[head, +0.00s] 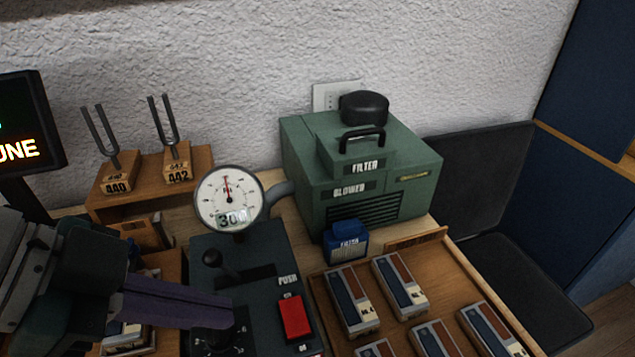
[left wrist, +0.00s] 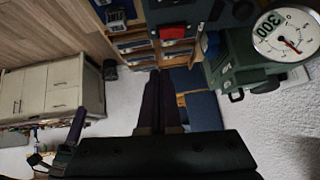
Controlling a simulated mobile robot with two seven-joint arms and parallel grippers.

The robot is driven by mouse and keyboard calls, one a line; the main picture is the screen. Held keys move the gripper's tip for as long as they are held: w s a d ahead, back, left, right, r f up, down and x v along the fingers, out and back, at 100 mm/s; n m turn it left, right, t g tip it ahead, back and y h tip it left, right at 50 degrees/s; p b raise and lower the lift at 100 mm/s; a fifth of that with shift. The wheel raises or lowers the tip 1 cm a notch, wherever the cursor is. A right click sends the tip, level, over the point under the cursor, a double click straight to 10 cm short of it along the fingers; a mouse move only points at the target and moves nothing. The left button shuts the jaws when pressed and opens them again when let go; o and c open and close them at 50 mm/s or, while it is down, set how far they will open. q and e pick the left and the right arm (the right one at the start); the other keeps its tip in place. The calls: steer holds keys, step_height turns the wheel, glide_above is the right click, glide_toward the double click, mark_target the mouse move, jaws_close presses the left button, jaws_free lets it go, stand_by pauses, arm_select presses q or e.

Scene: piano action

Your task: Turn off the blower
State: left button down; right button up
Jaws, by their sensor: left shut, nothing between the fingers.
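The blower (head: 375,185) is a green box labelled FILTER and BLOWER, standing against the wall in the head view. In front of it is a dark control box (head: 240,255) with a round gauge (head: 229,198) reading 300, a black lever (head: 213,262), a red PUSH button (head: 294,317) and a black knob (head: 213,338) at its near edge. My left gripper (head: 225,312) is shut and empty, its purple fingertips beside or over the knob; contact cannot be told. In the left wrist view its shut fingers (left wrist: 160,100) point up, and the gauge (left wrist: 285,34) shows at top right.
A wooden tray (head: 462,283) of several striped blocks lies right of the control box. A small blue filter box (head: 345,241) stands before the blower. Two tuning forks (head: 165,120) stand on a wooden rack at left, near a dark display (head: 30,125).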

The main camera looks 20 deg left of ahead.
arm_select(q)
steer(key=w+a, duration=0.1)
steer(key=w+a+r, duration=0.1)
steer(key=shift+w+a+r, duration=0.15)
steer(key=shift+a+r, duration=0.15)
steer(key=shift+a, duration=0.05)
arm_select(e)
steer(key=shift+w+a+r, duration=0.3)
steer(key=shift+w, duration=0.05)
arm_select(q)
glide_above(298, 305)
steer(key=s+a, duration=0.3)
steer(key=f, duration=0.6)
steer(key=shift+w+d+f, duration=0.15)
steer(key=shift+d+f, duration=0.1)
steer(key=f, duration=0.1)
steer(key=f+b, duration=0.1)
steer(key=f, duration=0.1)
steer(key=shift+w+d+f, duration=0.15)
steer(key=shift+w+f, duration=0.15)
steer(key=shift+f, duration=0.05)
steer(key=shift+w+f+b, duration=0.1)
steer(key=shift+f+b, duration=0.2)
steer(key=shift+f, duration=0.15)
arm_select(e)
steer(key=shift+d+f, duration=0.1)
steer(key=shift+f, duration=0.85)
